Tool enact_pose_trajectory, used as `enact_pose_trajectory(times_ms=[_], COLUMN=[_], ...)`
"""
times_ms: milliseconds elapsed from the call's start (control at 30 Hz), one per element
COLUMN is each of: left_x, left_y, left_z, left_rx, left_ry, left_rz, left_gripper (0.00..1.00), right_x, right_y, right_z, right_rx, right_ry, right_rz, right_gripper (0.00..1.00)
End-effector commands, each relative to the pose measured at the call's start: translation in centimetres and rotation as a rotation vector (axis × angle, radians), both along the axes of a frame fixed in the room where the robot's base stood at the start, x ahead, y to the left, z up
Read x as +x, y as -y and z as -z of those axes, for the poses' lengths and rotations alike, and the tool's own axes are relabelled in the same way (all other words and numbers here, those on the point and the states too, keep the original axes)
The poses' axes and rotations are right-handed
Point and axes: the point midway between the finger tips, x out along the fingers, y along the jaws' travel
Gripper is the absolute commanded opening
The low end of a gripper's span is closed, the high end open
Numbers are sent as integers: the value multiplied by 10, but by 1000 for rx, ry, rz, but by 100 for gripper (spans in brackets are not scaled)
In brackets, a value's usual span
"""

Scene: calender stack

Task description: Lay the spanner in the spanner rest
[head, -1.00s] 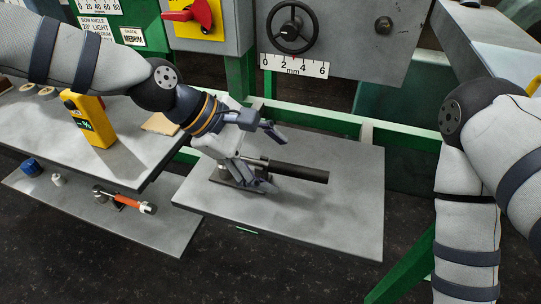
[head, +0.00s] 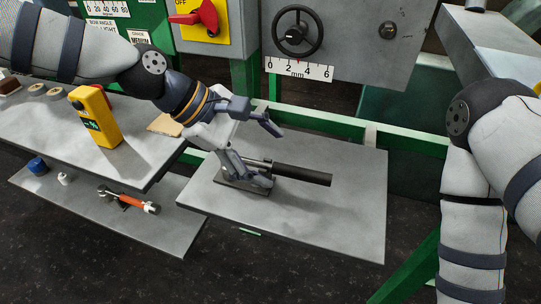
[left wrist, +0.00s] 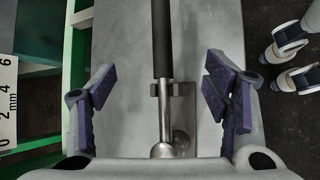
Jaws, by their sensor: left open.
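The spanner (head: 302,174) has a thick black grip and a thin steel shaft. It lies over the low dark rest (head: 240,186) on the grey table, its grip pointing right. In the left wrist view the spanner (left wrist: 162,40) runs lengthwise, its shaft passing between the upright prongs of the rest (left wrist: 187,103) and ending in a rounded steel head. Whether the shaft touches the bottom of the rest I cannot tell. My left gripper (head: 266,152) is open, its fingers apart on either side of the shaft and not touching it. My right gripper is not in view.
A yellow device (head: 95,115) stands on the left bench. An orange-handled tool (head: 128,200) and a blue cap (head: 37,166) lie on the lower shelf. A green rail (head: 330,120) runs behind the table. The table's right and front parts (head: 350,220) are clear.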

Motion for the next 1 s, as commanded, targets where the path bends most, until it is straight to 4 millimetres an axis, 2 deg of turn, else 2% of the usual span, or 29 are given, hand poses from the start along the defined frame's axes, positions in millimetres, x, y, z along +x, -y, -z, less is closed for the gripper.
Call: enact_pose_trajectory(times_ms=[733,1000], left_x=[-5,-6], left_y=[-32,-35], left_z=[-36,-39], left_rx=[1,0], left_ry=[2,0], left_rz=[0,0], left_gripper=[70,70], right_x=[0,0], right_y=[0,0], right_z=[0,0], right_rx=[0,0], right_ry=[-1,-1], right_rz=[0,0], right_gripper=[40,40])
